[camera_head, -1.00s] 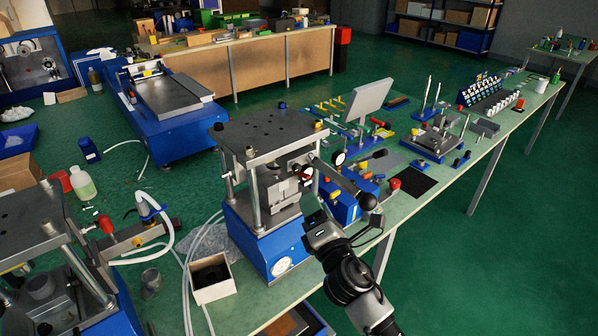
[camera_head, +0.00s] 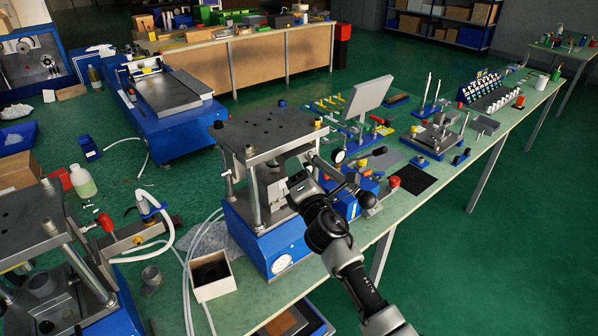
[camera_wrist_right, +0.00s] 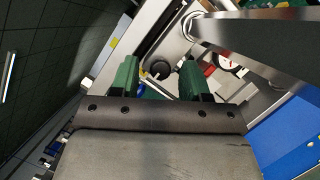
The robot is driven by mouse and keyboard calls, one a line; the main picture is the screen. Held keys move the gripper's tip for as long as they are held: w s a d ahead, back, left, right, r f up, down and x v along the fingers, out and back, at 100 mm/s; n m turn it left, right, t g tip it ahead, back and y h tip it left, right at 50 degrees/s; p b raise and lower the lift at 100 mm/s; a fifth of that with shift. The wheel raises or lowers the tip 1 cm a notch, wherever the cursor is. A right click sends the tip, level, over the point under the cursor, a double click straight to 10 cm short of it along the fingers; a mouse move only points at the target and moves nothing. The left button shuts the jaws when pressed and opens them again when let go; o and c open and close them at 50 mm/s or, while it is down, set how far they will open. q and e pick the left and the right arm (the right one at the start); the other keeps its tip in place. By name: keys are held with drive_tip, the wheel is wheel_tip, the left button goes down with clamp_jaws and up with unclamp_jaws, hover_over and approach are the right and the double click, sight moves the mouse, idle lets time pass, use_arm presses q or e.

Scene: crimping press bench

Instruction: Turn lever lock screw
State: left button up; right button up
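The crimping press (camera_head: 268,130) stands on the bench's near part, with a grey top plate, steel posts and a blue base. Its lever (camera_head: 335,175) slopes down to the right to a black ball knob (camera_head: 367,199); it also shows as a broad grey bar in the right wrist view (camera_wrist_right: 265,45). My right gripper (camera_head: 297,182) is at the press's right side, below the top plate. In the wrist view its green fingers (camera_wrist_right: 158,66) are apart, with a small dark part visible between them. The lock screw is not clear; a bit of red shows beside the right finger. My left gripper is out of view.
A dial gauge (camera_head: 338,156) sits close to my right gripper, behind the lever. An open cardboard box (camera_head: 211,276) stands left of the press base. Another press (camera_head: 35,225) is at the left. Fixtures crowd the bench (camera_head: 440,185) behind; the floor at right is clear.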

clamp_jaws()
drive_tip(key=shift+m+p, duration=0.75)
drive_tip(key=shift+m, duration=0.15)
drive_tip(key=shift+o, duration=0.7)
unclamp_jaws()
drive_tip(key=shift+s, duration=0.15)
drive_tip(key=v, duration=1)
drive_tip(key=shift+s+b, duration=0.35)
drive_tip(key=shift+b, duration=0.05)
drive_tip(key=shift+r, duration=0.15)
